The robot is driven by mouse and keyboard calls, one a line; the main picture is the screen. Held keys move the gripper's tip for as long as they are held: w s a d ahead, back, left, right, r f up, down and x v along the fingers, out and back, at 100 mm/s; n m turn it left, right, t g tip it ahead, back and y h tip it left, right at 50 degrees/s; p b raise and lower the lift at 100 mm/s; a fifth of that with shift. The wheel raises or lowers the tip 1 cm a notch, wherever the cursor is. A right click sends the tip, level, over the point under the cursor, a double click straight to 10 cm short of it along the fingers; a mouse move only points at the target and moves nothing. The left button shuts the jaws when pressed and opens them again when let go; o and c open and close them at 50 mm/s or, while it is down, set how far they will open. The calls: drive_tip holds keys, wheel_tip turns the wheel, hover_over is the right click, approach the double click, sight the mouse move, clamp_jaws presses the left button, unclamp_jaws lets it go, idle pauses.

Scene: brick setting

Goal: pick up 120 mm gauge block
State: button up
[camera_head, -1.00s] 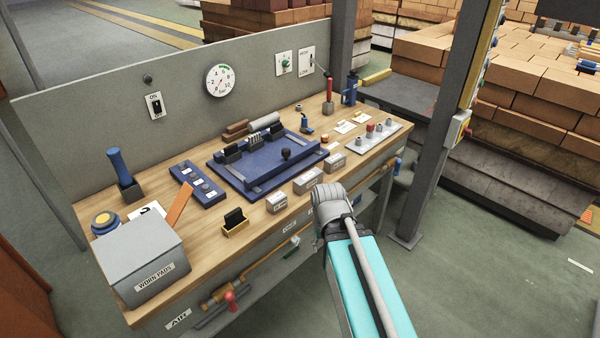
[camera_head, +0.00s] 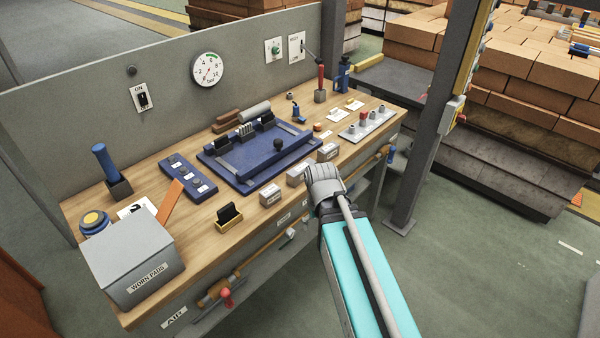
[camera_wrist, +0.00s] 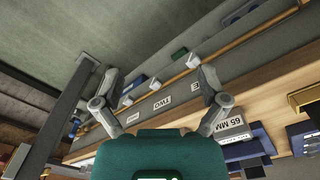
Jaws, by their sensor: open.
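Three pale grey labelled blocks stand along the front edge of the workbench (camera_head: 235,222): a left one (camera_head: 270,194), a middle one (camera_head: 296,176) and a right one (camera_head: 327,152). Their labels are too small to read in the head view, so I cannot tell which is the 120 mm one. In the wrist view a block marked 65 MM (camera_wrist: 228,128) shows beside the right finger. My gripper (camera_wrist: 155,82) is open, with nothing between its fingers, facing the bench front.
A blue fixture plate (camera_head: 235,172), a grey WORN PADS box (camera_head: 135,262) and a small black-and-yellow holder (camera_head: 229,218) sit on the bench. A pipe with a red valve (camera_head: 226,296) runs along its front. A grey post (camera_head: 425,140) stands right.

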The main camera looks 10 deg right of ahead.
drive_tip(key=w+r+m+t+h+p, duration=0.15)
drive_tip(key=w+r+m+p, duration=0.3)
drive_tip(key=w, duration=0.85)
drive_tip(key=m+t+h+p, duration=0.1)
drive_tip(key=m+h+p, duration=0.15)
drive_tip(key=m, duration=0.35)
approach(301, 167)
drive_tip(key=r, duration=0.2)
drive_tip(key=shift+s+d+f, duration=0.15)
drive_tip(key=shift+s+d, duration=0.05)
drive_tip(key=shift+s, duration=0.2)
drive_tip(key=shift+f, duration=0.1)
drive_tip(key=shift+y, duration=0.3)
drive_tip(key=b+x, duration=0.7)
drive_tip(key=x, duration=0.1)
drive_tip(key=shift+w+d+f+b, duration=0.1)
drive_tip(key=shift+f+b, duration=0.1)
drive_tip(key=shift+b, duration=0.1)
drive_tip(key=shift+f, duration=0.15)
drive_tip(key=b+x, duration=0.3)
drive_tip(key=shift+w+f, duration=0.1)
drive_tip(key=shift+w, duration=0.1)
drive_tip(key=shift+b+x, duration=0.85)
drive_tip(key=shift+b, duration=0.05)
